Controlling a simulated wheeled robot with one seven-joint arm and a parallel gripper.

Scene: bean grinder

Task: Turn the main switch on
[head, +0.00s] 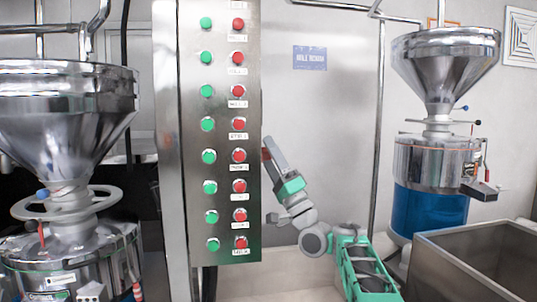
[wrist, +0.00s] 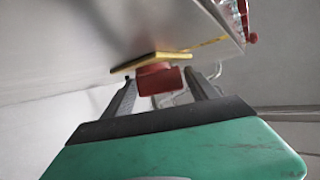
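The main switch shows in the wrist view as a red knob (wrist: 158,80) on a yellow plate (wrist: 150,62), fixed to a grey metal surface. In the head view a small bit of red (head: 266,155) shows at the right side of the panel (head: 222,130), beside my gripper (head: 272,152). In the wrist view my gripper (wrist: 160,92) is open, with one finger on each side of the red knob. A narrow gap seems to show at both sides. I cannot tell if a finger touches the knob.
The panel's front carries columns of green buttons (head: 208,124) and red buttons (head: 238,125). A steel grinder (head: 65,180) stands at the left. Another with a blue base (head: 428,210) stands at the right, behind a steel bin (head: 440,250).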

